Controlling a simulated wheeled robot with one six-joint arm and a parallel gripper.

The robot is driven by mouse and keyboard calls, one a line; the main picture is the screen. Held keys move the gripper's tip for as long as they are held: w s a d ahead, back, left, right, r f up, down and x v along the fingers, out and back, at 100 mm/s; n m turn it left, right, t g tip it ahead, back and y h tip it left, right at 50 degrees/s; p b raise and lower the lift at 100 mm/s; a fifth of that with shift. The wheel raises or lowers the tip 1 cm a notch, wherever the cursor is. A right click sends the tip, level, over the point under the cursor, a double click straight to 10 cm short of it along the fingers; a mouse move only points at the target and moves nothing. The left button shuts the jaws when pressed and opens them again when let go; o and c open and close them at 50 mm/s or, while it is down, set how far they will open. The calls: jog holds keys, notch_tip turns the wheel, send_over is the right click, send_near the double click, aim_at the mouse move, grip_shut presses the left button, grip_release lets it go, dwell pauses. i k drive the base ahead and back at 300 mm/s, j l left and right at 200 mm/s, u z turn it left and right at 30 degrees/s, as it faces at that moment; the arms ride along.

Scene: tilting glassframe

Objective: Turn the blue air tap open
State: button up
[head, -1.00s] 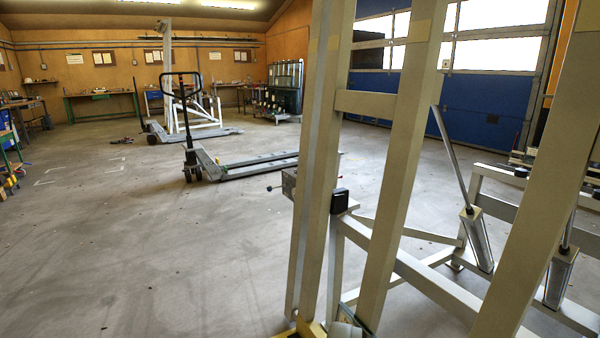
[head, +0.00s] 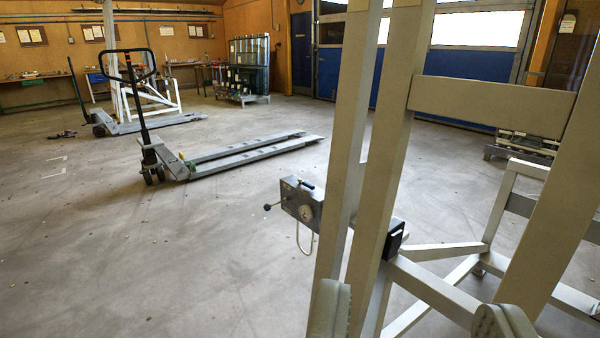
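A grey control box (head: 302,200) is fixed to the left side of the upright frame, near the middle of the head view. A small dark bluish handle (head: 306,184) sits on its top, and a lever with a dark ball knob (head: 267,207) sticks out to its left. Both are small, and I cannot tell for sure which is the blue air tap or how it is turned. My gripper (head: 416,312) shows at the bottom edge with two ribbed grey fingers wide apart. It appears empty, nearer to me than the box and apart from it.
Pale frame posts (head: 384,130) and a crossbar (head: 490,105) stand close in front and to the right. A pallet truck (head: 235,155) stands on the floor behind the box. The floor (head: 150,270) at left is clear.

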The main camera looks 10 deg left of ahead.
aim_at(305, 182)
jog(key=i+j, duration=0.2)
jog(key=j, duration=0.15)
jog(key=i+j+z, duration=0.1)
jog(key=j, duration=0.25)
jog(key=i+j, duration=0.3)
jog(key=i+j+z, duration=0.1)
jog(key=j, duration=0.35)
jog(key=i+j, duration=0.25)
jog(key=i+j+z, duration=0.25)
jog(key=i+j, duration=0.4)
